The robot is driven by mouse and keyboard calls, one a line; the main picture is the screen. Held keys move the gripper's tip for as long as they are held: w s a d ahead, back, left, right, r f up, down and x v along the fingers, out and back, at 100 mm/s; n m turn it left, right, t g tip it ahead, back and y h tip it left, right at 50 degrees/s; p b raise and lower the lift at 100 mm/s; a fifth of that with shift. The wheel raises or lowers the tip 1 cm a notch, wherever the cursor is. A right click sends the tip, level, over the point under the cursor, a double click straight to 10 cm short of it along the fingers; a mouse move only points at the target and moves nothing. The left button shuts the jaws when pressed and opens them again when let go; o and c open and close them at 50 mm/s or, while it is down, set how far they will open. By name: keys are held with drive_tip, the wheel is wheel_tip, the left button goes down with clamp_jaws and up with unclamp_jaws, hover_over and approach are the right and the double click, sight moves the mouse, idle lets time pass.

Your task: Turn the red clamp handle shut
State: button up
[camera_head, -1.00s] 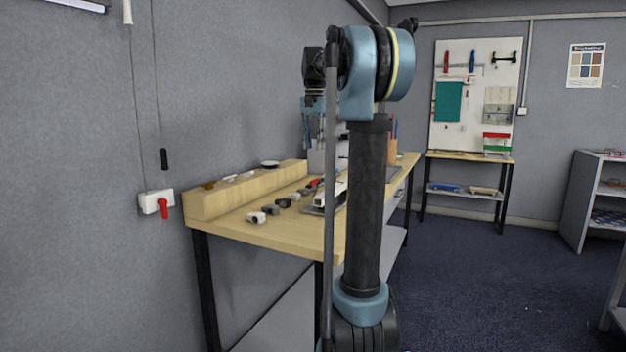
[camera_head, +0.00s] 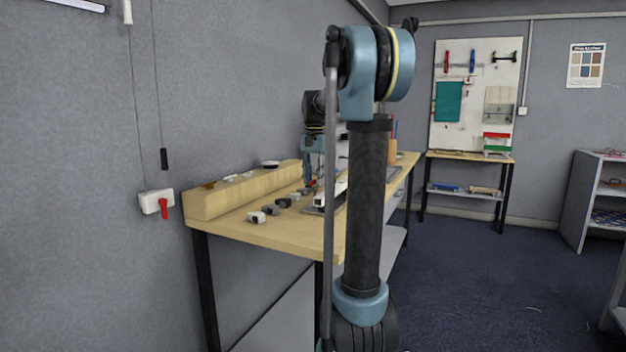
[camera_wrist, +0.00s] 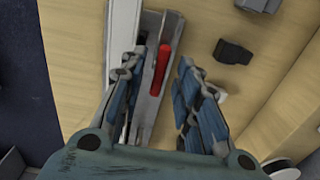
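The red clamp handle (camera_wrist: 161,68) shows in the wrist view as a slim red bar along a grey metal clamp body (camera_wrist: 146,112). My gripper (camera_wrist: 158,72) is open, with one blue finger on each side of the handle in the picture. No contact between fingers and handle is visible, and the height gap cannot be judged. In the head view my gripper (camera_head: 312,174) hangs low over the table, beside a white device (camera_head: 332,190). The handle is mostly hidden there behind the fingers.
Several small black and grey parts (camera_head: 270,209) lie on the wooden table (camera_head: 285,235) near the gripper. A dark block (camera_wrist: 232,52) lies right of the fingers. A raised wooden ledge (camera_head: 240,190) runs along the wall, which carries a red-handled switch (camera_head: 163,207).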

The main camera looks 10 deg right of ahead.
clamp_jaws()
drive_tip(key=shift+n, duration=0.3)
drive_tip(key=n, duration=0.6)
drive_tip(key=shift+n, duration=0.3)
drive_tip(key=n, duration=1)
drive_tip(key=shift+n, duration=0.5)
